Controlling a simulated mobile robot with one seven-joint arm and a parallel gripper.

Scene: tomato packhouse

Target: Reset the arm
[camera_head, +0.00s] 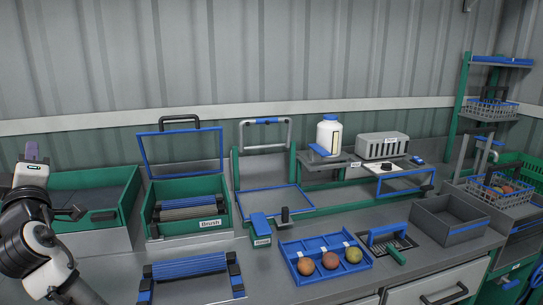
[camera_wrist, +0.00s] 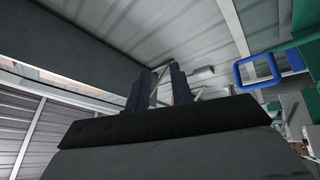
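My arm (camera_head: 38,240) is folded at the left edge of the head view, in front of the green bin there. My gripper (camera_wrist: 159,92) points upward in the wrist view, toward the ceiling. Its two dark fingers stand apart with a gap between them, and I see nothing held in it. In the head view its end (camera_head: 31,153) is small, above the bench and apart from the objects on it.
The bench holds an open green Brush box (camera_head: 211,223), a blue tray (camera_head: 291,247) with three round fruits, a grey bin (camera_head: 452,231) and a white bottle (camera_head: 328,134) on a raised shelf. A wire basket rack (camera_head: 457,125) stands at right.

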